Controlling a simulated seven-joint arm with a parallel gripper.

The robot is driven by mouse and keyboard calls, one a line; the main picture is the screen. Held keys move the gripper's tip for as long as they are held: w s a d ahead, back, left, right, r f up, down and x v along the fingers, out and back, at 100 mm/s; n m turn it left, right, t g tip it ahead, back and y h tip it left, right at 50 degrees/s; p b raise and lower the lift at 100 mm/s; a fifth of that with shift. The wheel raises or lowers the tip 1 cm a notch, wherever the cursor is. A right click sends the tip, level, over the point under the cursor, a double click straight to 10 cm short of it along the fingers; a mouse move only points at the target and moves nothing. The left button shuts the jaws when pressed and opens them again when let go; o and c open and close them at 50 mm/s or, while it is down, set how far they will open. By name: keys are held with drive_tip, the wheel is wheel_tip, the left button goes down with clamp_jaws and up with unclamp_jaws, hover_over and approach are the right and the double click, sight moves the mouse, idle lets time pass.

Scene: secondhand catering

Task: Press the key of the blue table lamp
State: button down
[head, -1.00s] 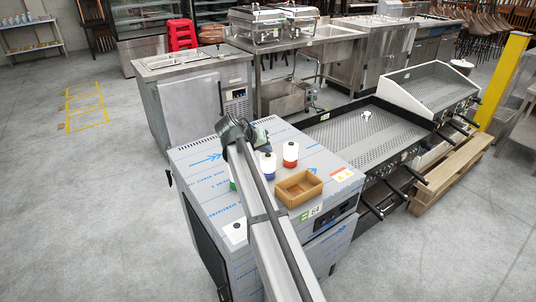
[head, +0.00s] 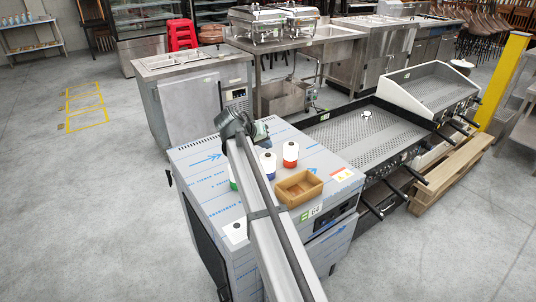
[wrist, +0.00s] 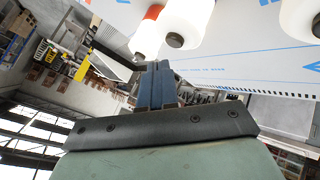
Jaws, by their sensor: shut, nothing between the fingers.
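The blue table lamp (head: 268,164) has a white shade above a blue body and stands upright on the film-covered steel cabinet (head: 205,152). Its key cannot be made out. A red lamp (head: 290,154) stands to its right, and a green lamp (head: 233,183) is mostly hidden behind my arm. My gripper (wrist: 157,83) is shut and empty in the wrist view. In the head view, it is beyond the blue lamp, its fingertips unclear. The wrist view shows the red lamp (wrist: 147,40) and two white shades at the top, their coloured bodies out of frame.
A brown open box (head: 299,198) sits at the cabinet's front right, close to the lamps. A white square (head: 235,231) lies near the front left. Griddles (head: 365,137) stand to the right. The cabinet's left top is mostly clear.

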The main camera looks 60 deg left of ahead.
sight(266, 156)
wheel_tip(266, 156, up, 5)
drive_tip(key=shift+r, duration=0.1)
idle(0.5)
